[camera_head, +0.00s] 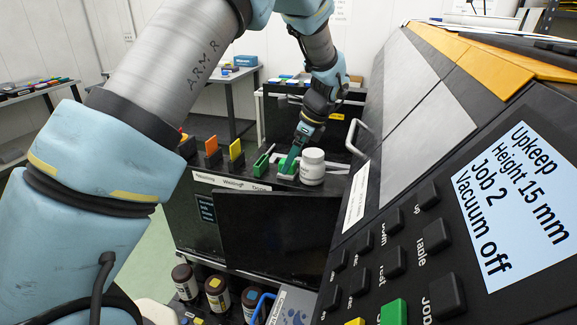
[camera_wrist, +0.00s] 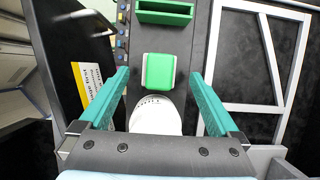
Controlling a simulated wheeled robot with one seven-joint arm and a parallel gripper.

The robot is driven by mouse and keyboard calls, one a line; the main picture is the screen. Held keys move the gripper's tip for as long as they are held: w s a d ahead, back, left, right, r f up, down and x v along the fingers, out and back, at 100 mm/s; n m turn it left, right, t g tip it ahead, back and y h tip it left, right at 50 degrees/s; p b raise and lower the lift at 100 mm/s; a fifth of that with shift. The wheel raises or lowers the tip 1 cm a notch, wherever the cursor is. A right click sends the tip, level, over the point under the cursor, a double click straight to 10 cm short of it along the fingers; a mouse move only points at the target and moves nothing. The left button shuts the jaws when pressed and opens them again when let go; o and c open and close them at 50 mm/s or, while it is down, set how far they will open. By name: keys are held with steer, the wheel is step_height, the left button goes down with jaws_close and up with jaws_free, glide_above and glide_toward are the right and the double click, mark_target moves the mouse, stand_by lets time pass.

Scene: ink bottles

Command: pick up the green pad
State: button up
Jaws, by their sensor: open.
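The green pad (camera_wrist: 159,71), a small block with a pale edge, lies on the dark top surface of the machine in the wrist view. In the head view the green pad (camera_head: 285,169) is partly hidden by my gripper (camera_head: 291,158). My gripper (camera_wrist: 160,76) is open, with one teal finger on each side of the pad and visible gaps between. I cannot tell how far above the surface the fingertips are.
A white bottle (camera_head: 312,167) stands close beside the pad; its top (camera_wrist: 155,115) also lies between my fingers. A green slotted holder (camera_wrist: 165,12) sits beyond the pad. Orange (camera_head: 211,146) and yellow (camera_head: 236,150) blocks stand left. A white frame (camera_wrist: 262,55) is at right.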

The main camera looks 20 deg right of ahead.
steer(key=shift+p+x, duration=0.35)
steer(key=shift+x, duration=1.2)
steer(key=shift+a, duration=0.1)
steer(key=shift+c, duration=0.2)
steer(key=c, duration=1.4)
step_height(320, 180, up, 10)
steer(key=b, duration=0.2)
steer(key=shift+b, duration=0.4)
